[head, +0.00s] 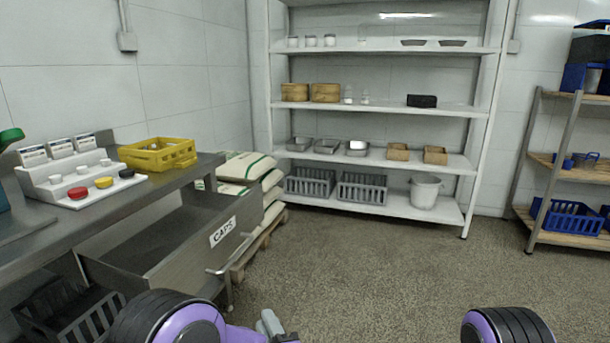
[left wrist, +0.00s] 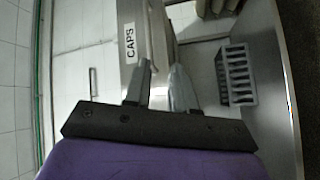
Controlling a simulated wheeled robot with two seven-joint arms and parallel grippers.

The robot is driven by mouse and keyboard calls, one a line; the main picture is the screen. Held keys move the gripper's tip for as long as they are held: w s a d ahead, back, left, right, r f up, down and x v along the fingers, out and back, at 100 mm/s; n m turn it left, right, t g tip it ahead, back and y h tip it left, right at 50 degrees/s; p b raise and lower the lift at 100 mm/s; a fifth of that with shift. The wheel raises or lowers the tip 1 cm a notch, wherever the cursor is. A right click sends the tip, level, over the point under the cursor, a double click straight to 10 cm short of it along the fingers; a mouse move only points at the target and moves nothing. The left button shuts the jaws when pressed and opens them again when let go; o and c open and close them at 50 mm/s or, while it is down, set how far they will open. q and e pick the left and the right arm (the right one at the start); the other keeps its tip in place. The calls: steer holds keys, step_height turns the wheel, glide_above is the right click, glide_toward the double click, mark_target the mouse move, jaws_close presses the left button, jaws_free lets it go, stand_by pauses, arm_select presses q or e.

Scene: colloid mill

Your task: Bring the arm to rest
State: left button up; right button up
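My left gripper (head: 270,322) is at the bottom of the head view, in front of the pulled-out CAPS drawer. In the left wrist view my left gripper (left wrist: 163,66) has its two grey fingers apart, with nothing clearly held between them. The drawer (head: 180,255) is a steel bin under the bench, with a white CAPS label and a bar handle (head: 235,258). Its labelled front (left wrist: 130,45) also shows beyond the fingers in the left wrist view. I cannot tell whether the fingers touch it. My right gripper is out of view; only part of my right arm shows.
The steel bench (head: 100,210) at left carries a yellow crate (head: 158,153) and a white stepped stand (head: 75,180) with coloured caps. Sacks (head: 250,170) lie on a pallet behind the drawer. White shelving (head: 385,108) stands at the back. The floor (head: 400,265) at centre right is clear.

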arm_select(q)
steer(key=s+a+f+m+g+h, duration=0.25)
steer(key=a+f+m+h, duration=0.2)
steer(key=f+m, duration=0.4)
steer(key=s+a+f+m+g+h, duration=0.1)
steer(key=s+a+f+m+g, duration=0.15)
steer(key=s+a+f, duration=0.4)
steer(key=s+a+f+m+g+h, duration=0.1)
steer(key=s+a+f+g, duration=0.25)
steer(key=s+f, duration=0.6)
steer(key=s+a+g, duration=0.3)
steer(key=s+a, duration=0.1)
steer(key=s, duration=0.4)
steer(key=s+a+g, duration=0.3)
steer(key=s+a, duration=0.1)
steer(key=s, duration=0.5)
step_height(320, 180, up, 16)
steer(key=p, duration=1.6)
steer(key=shift+w+d+r+t+y+p, duration=0.25)
steer(key=shift+w+d+t+y+p, duration=0.1)
steer(key=shift+w+y, duration=0.1)
